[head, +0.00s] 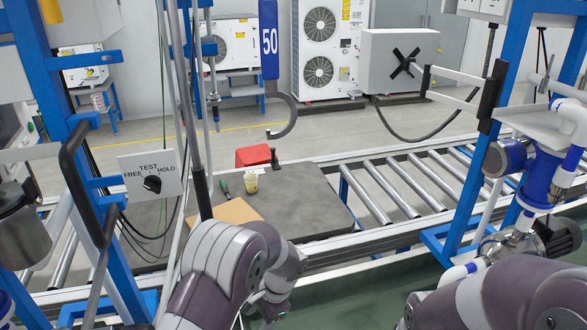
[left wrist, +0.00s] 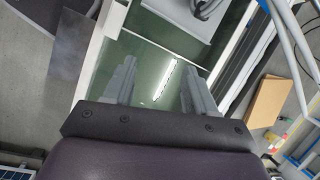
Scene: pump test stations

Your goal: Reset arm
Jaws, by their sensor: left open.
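My left arm (head: 225,270) reaches in at the bottom middle of the head view, bent at the elbow. Its fingers cannot be made out clearly there. My right arm (head: 500,295) shows at the lower right of the head view. Its gripper is out of view.
A dark grey bench top (head: 300,200) carries a red box (head: 253,155), a yellowish cup (head: 251,181) and cardboard (head: 238,211). A roller conveyor (head: 405,185) runs right. Blue posts, a black handle (head: 85,185) and a TEST/FREE/HOLD switch panel (head: 150,174) stand at left.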

